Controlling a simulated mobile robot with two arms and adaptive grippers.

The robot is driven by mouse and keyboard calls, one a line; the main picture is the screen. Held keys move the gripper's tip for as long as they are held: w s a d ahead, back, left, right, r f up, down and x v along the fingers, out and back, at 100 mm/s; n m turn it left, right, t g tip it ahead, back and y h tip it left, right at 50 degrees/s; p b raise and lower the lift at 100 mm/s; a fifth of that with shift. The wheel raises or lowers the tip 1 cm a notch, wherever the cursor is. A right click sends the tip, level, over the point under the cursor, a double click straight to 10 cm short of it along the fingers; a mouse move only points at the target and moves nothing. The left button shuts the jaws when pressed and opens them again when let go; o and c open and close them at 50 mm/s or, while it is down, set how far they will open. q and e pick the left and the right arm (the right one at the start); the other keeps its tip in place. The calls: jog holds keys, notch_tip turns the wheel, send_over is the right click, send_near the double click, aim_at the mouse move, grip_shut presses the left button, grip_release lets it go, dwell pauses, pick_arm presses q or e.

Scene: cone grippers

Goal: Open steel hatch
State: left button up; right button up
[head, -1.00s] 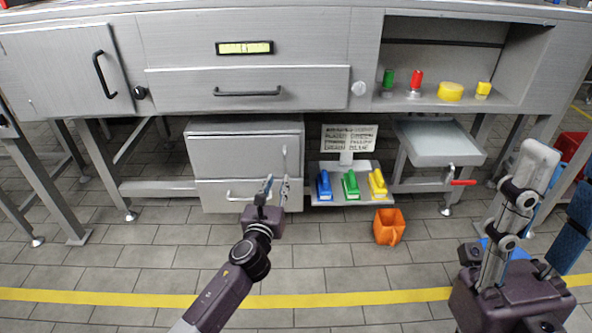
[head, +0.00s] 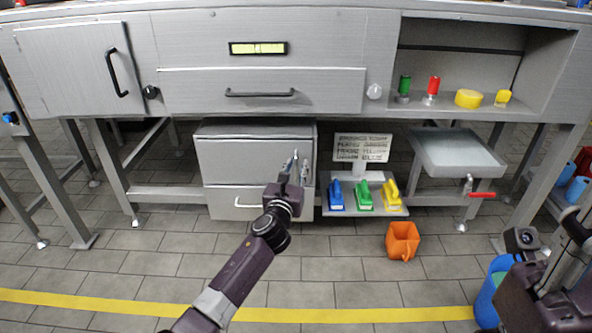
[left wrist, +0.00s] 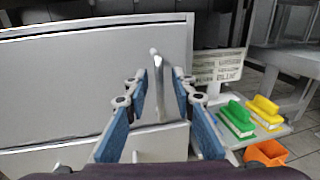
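The steel hatch looks to be the upper grey front (head: 250,160) of the low cabinet under the bench. It is closed and also fills much of the left wrist view (left wrist: 80,85). Its upright handle (left wrist: 156,85) is near its right edge. My left gripper (head: 296,166) is open in front of that handle. In the left wrist view its blue-padded fingers (left wrist: 160,85) stand on either side of the handle, with gaps. I cannot tell how deep the handle sits between them. My right gripper (head: 540,265) is partly in view at the lower right, its fingertips not clear.
A drawer front (head: 225,202) is below the hatch. A shelf (head: 408,211) with blue, green and yellow brushes and a sign (head: 362,148) stand close on the right. An orange bucket (head: 402,241) is on the floor. The bench (head: 330,90) overhangs the cabinet.

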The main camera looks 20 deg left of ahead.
pick_arm(q)
grip_shut()
jog(key=shift+s, duration=0.15)
dwell(0.4)
